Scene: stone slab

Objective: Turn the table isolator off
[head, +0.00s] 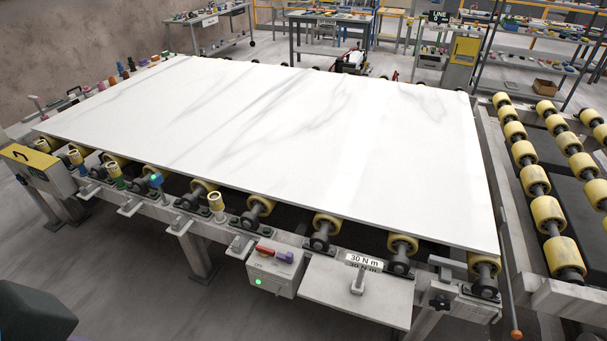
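A grey control box (272,270) hangs on the front rail of the roller table, just right of the middle of its near side. It looks like the table isolator. A red handle (265,251) and a purple knob or handle (285,257) sit on its top. A small green light (258,282) glows on its front face. Small lettering on the box is too small to read surely, so I cannot tell the handle's setting from it. Neither of my grippers shows in the head view.
A large white marble slab (300,140) covers the rollers. A light shelf (356,290) with a "30 N m" label (363,262) juts out right of the box. A yellow-topped box (32,162) stands at the left corner. Open floor (170,300) lies in front.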

